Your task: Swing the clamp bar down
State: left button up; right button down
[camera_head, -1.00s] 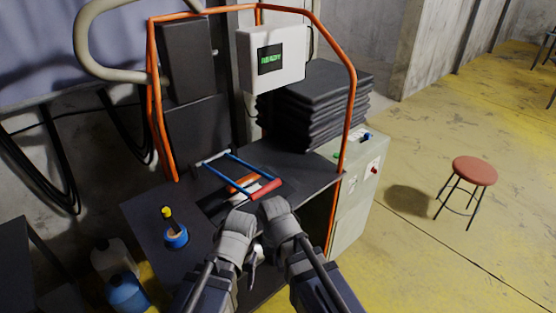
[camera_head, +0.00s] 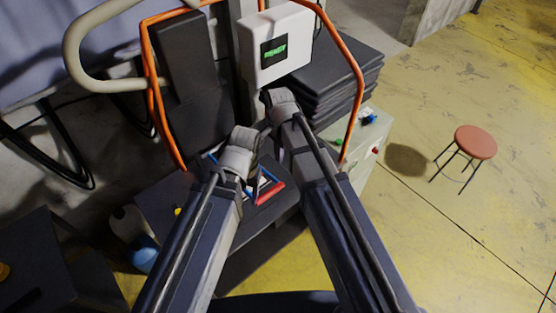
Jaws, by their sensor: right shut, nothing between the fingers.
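The clamp bar has blue side rods and a red grip (camera_head: 270,193). It is over the dark bench in the middle of the picture, and my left arm covers much of it. I cannot tell its exact tilt. My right gripper (camera_head: 267,98) is shut and empty, reaching forward beyond the red grip, in front of the dark stack and below the white box. My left gripper (camera_head: 245,140) is to the left of the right arm, in front of the blue rods. Its fingers are largely hidden by its wrist.
An orange tube frame (camera_head: 351,70) arches around the bench. A white box (camera_head: 276,45) with a green "READY" screen hangs above. A stack of dark folded sheets (camera_head: 335,80) lies at the back right. A pale cabinet (camera_head: 361,150) and a red stool (camera_head: 476,142) stand to the right.

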jog(key=b, duration=1.4)
send_near(279, 185)
notch_tip(279, 185, down, 7)
jog(key=shift+r, duration=0.1)
pick_arm(q)
notch_tip(279, 185, down, 14)
jog(key=shift+s+r, duration=0.15)
notch_tip(279, 185, down, 8)
jog(key=b, duration=0.8)
jog(key=shift+f+b, duration=0.25)
jog(key=shift+b, duration=0.05)
pick_arm(e)
jog(key=shift+t+y, duration=0.4)
jog(key=shift+t, duration=0.2)
jog(key=f, duration=0.5)
jog(key=s+d+f, duration=0.1)
jog(key=f, duration=0.2)
jog(key=shift+s+f, duration=0.15)
jog(key=shift+f, duration=0.05)
jog(key=shift+s, duration=0.45)
pick_arm(q)
jog(key=shift+s+f+b, duration=0.1)
jog(key=shift+s+b, duration=0.2)
jog(key=shift+s, duration=0.05)
